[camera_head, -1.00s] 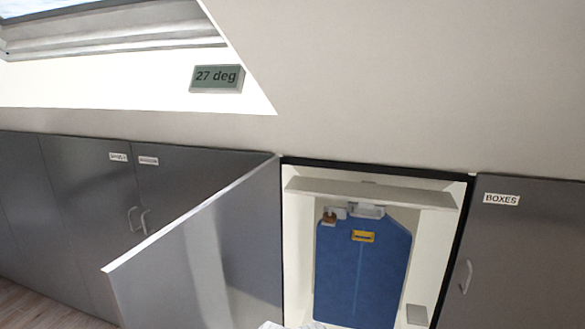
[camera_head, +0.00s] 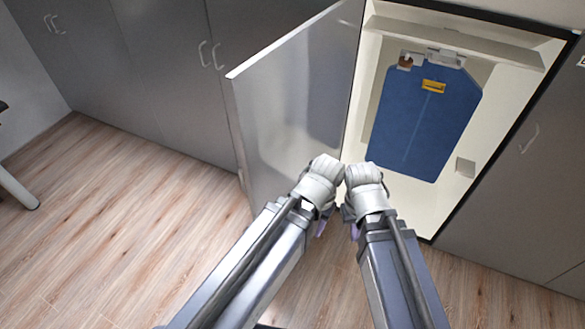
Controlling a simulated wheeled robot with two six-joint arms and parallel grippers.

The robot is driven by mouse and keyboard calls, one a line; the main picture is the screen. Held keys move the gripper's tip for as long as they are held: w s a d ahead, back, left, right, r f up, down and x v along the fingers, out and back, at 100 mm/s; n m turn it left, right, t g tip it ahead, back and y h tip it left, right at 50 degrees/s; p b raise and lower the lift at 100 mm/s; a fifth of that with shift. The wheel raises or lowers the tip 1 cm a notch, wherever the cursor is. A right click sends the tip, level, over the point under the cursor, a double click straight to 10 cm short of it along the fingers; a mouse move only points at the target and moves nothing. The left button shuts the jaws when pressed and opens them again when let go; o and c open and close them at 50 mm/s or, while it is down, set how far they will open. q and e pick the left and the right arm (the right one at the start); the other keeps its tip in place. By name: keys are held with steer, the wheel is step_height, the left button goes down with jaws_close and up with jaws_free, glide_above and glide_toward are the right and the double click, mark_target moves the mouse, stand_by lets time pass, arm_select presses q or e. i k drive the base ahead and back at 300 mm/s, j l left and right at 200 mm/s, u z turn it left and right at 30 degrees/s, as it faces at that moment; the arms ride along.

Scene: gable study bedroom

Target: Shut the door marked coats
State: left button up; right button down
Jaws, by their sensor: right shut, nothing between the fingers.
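A grey cupboard door (camera_head: 285,105) stands wide open, hinged at the left side of a lit opening. I see its inner face and free edge; no label shows on it, so I cannot read "coats". Inside the opening hangs a blue garment bag (camera_head: 420,125) with a yellow tag. My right gripper (camera_head: 362,174) is shut and empty, in front of the opening's lower left. My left gripper (camera_head: 326,170) is close beside it, in front of the door's lower hinge side. Its fingers are not clear. I cannot tell whether either touches the door.
Closed grey cupboard doors (camera_head: 165,75) with handles line the wall at left. Another closed door (camera_head: 525,150) stands right of the opening. The wooden floor (camera_head: 130,235) is clear in front of the cupboards. A pale furniture leg (camera_head: 18,190) shows at far left.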

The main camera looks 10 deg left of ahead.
mark_target(290, 101)
steer(key=j+z, duration=0.2)
steer(key=j, duration=0.25)
steer(key=k+j+z, duration=0.15)
steer(key=j, duration=0.25)
steer(key=k+j+z, duration=0.2)
steer(key=j, duration=0.2)
steer(key=j+z, duration=0.2)
steer(key=j, duration=0.2)
steer(key=k+j+z, duration=0.25)
steer(key=j+z, duration=0.4)
steer(key=j, duration=1.25)
steer(key=k+z, duration=0.2)
